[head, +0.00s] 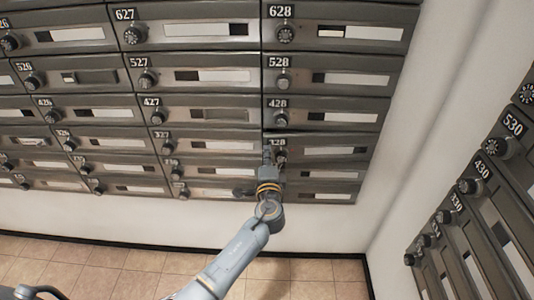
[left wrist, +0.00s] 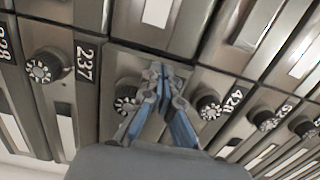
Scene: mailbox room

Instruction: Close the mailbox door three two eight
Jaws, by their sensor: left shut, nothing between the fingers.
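Mailbox door 328 (head: 335,151) is in the right column of the grey mailbox wall, just under door 428 (head: 330,113). It looks flush or nearly flush with its neighbours; I cannot tell if a small gap is left. My left gripper (head: 268,152) is at the door's left end, over its number and beside its knob. In the left wrist view the gripper (left wrist: 157,72) is shut and empty, with its fingertips in front of a door panel (left wrist: 145,55). A round knob (left wrist: 125,98) is partly hidden behind a finger. Whether the fingertips touch the panel is unclear.
Rows of mailboxes with round knobs surround the door. A second mailbox bank (head: 480,205) stands at the right, past a white wall (head: 415,140). The tiled floor (head: 110,265) below is clear.

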